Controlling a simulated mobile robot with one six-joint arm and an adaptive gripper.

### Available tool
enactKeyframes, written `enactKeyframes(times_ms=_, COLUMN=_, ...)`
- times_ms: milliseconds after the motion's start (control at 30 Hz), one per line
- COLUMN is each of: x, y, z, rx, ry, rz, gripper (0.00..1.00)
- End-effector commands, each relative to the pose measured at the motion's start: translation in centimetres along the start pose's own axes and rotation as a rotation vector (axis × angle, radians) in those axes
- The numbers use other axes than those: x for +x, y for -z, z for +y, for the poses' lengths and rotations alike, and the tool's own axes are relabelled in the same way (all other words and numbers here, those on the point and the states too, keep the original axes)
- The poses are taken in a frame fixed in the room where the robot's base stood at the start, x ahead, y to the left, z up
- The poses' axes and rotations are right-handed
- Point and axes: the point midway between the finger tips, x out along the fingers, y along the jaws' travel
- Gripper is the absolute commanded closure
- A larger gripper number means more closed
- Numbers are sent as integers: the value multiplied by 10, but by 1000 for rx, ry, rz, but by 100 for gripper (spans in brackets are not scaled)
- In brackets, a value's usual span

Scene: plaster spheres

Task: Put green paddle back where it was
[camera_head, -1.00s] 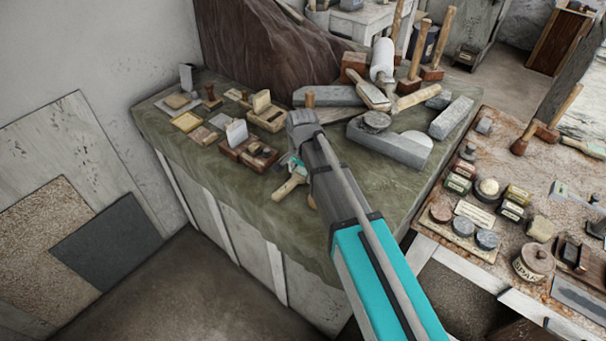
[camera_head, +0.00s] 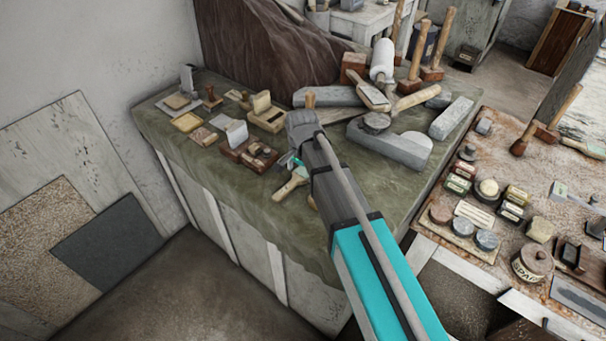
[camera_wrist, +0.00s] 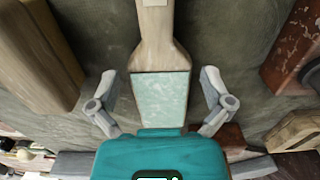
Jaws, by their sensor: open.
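The green paddle (camera_wrist: 160,98) has a pale green flat face and a light wooden handle. In the wrist view it lies between the two spread fingers of my gripper (camera_wrist: 159,80), with a gap on each side. The handle points up and away in that view. In the head view the paddle (camera_head: 291,187) lies on the green-clothed table near its front edge, partly hidden by my wrist. My gripper (camera_head: 291,163) is open there, mostly hidden behind my arm.
A wooden block holder (camera_head: 246,154) stands just left of the paddle. Bare cloth (camera_head: 230,190) shows along the front left. A second table (camera_head: 510,175) at the right carries jars and tins.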

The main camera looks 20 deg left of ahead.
Motion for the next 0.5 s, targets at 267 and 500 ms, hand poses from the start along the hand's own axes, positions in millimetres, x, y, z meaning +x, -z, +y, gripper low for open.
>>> enactKeyframes(times_ms=267, x=-23, y=0, z=0, rx=0, ry=0, rz=0, gripper=0)
enactKeyframes(times_ms=500, x=-43, y=0, z=0, rx=0, ry=0, rz=0, gripper=0)
